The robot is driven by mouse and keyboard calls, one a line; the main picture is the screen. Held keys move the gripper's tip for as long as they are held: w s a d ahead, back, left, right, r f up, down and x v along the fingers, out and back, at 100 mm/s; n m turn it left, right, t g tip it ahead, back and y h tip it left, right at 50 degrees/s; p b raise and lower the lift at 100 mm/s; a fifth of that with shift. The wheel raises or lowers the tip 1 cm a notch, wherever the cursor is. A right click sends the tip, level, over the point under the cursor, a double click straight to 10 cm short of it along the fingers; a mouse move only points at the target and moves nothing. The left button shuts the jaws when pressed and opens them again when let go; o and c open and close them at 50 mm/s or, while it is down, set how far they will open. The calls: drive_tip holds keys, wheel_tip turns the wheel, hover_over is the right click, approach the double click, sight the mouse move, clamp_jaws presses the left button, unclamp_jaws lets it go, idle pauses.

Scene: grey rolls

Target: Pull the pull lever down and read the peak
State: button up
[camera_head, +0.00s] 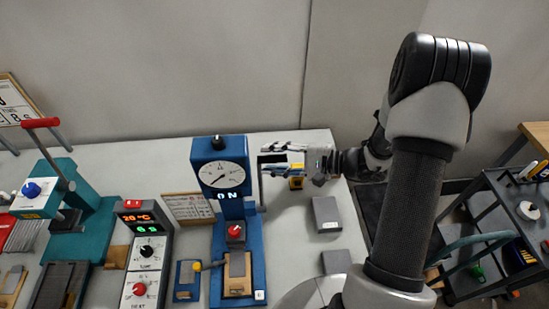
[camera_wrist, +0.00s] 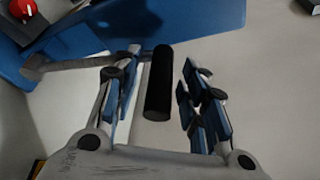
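The blue tester (camera_head: 205,160) stands upright on the table, with a round white dial (camera_head: 222,175) on its head. The dial needle points to the lower left, and a small display (camera_head: 228,194) below appears to read 0 N. The pull lever is on the tester's right side. Its black grip (camera_wrist: 159,85) shows in the wrist view, between my gripper's fingers. My gripper (camera_head: 272,159) is open around the grip, with a visible gap at the right finger and a narrower one at the left. In the head view the fingers partly hide the lever.
A heat unit (camera_head: 147,250) with a lit display and a teal press (camera_head: 75,205) with a red handle stand to the left. Grey blocks (camera_head: 327,214) lie right of the tester. A dark cart (camera_head: 500,230) is at the far right. A wall is behind.

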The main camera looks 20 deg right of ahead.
drive_tip(key=shift+c, duration=0.2)
clamp_jaws()
idle(0.5)
